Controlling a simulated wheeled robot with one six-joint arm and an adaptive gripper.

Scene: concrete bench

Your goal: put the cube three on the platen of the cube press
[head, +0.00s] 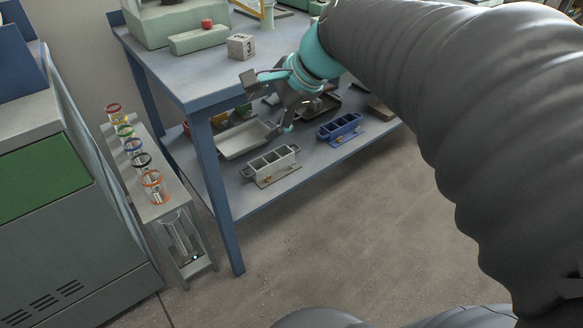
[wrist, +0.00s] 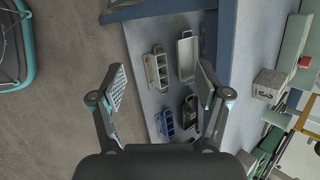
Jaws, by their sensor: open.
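The cube three (head: 241,46), a grey concrete cube with a dark "3" on its face, sits on the blue-grey bench top (head: 185,75) near its front edge. In the wrist view a grey cube (wrist: 267,85) lies to the right, outside the fingers. My gripper (head: 268,102) is open and empty, just in front of the bench edge, to the right of and nearer than the cube. In the wrist view its fingers (wrist: 162,78) are spread apart. A pale green machine (head: 172,22) with a red button (head: 207,23) stands behind the cube; I cannot tell whether it is the press, and no platen is clear.
The lower shelf holds a white tray (head: 243,141), a grey mould (head: 271,165) and a blue mould (head: 340,128). A narrow stand (head: 165,208) with several colour-rimmed glass vessels is left of the bench. A grey-green cabinet (head: 60,220) is farther left. Floor in front is clear.

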